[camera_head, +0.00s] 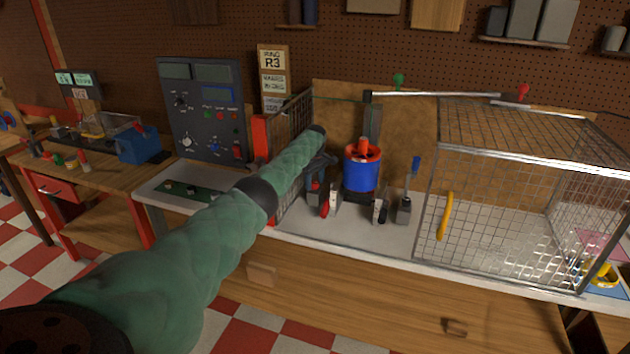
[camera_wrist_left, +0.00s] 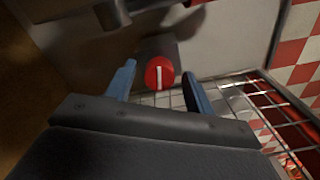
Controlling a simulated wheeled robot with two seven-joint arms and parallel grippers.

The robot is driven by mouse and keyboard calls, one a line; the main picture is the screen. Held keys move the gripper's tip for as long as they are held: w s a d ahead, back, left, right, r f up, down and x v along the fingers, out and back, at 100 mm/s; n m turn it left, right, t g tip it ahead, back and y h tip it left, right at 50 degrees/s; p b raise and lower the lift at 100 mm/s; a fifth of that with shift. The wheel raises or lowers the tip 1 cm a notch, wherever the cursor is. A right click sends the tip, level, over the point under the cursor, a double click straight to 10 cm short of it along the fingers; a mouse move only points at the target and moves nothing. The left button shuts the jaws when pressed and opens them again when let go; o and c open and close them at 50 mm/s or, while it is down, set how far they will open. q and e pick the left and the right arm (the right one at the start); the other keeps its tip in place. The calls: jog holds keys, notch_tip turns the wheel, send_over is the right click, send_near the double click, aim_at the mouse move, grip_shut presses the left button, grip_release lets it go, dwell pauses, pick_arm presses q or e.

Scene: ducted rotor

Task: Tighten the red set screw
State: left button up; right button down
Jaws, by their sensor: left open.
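The red set screw (camera_wrist_left: 160,73) shows in the left wrist view as a round red head with a white line across it. My left gripper (camera_wrist_left: 159,86) is open, with one blue finger on each side of the red head in that view. I cannot tell whether the fingers touch it. In the head view my left gripper (camera_head: 322,165) is at the end of the green-sleeved arm, just left of the blue ducted rotor (camera_head: 360,175) with its red top. The set screw cannot be made out clearly in the head view. My right gripper is not in view.
A wire-mesh cage (camera_head: 500,195) with a yellow handle (camera_head: 445,216) stands to the right on the bench. Small clamps (camera_head: 404,210) stand around the rotor. A dark control panel (camera_head: 203,105) is at the back left. Mesh also lies close to the gripper in the wrist view.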

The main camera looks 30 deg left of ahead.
pick_arm(q)
jog(key=shift+c, duration=0.2)
jog(key=c, duration=0.9)
